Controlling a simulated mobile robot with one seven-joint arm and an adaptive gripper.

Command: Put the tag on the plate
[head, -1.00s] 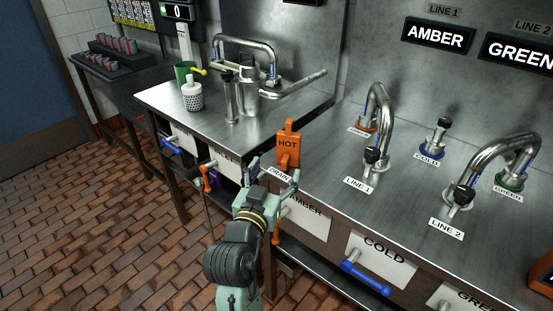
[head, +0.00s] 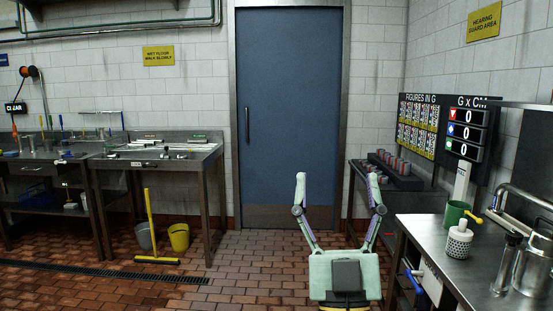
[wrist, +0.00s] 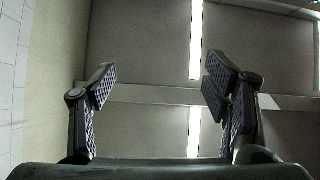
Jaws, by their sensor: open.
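My gripper (head: 337,181) is open and empty, raised in front of the blue door with its two fingers pointing up. In the wrist view my gripper (wrist: 160,72) has its fingers wide apart, with only ceiling and wall between and behind them. No tag or plate that I can make out shows in either current view.
Mid-floor is clear.

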